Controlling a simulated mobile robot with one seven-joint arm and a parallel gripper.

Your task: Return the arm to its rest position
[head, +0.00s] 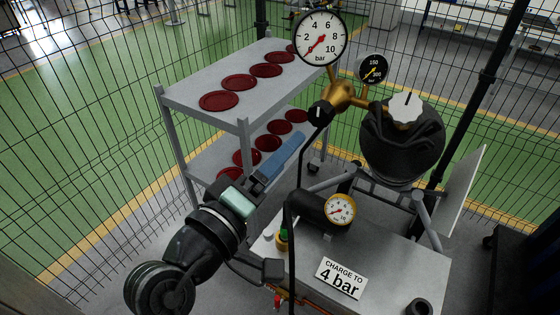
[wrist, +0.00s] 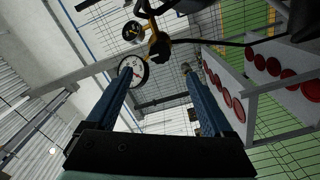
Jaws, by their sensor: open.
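My arm (head: 190,245) reaches up from the lower left in the head view, with my gripper (head: 298,142) pointing away toward the upper right. The blue fingers lie in front of the grey shelf rack, seen nearly edge-on. In the wrist view my gripper (wrist: 160,72) shows two blue fingers spread wide with nothing between them. It is open and empty. A white bar gauge (wrist: 133,69) appears beyond the left fingertip; I cannot tell how far away it is.
A grey rack (head: 205,85) carries several dark red discs (head: 219,101). A black hose (head: 291,240) passes near my arm. Mesh fencing surrounds the bay.

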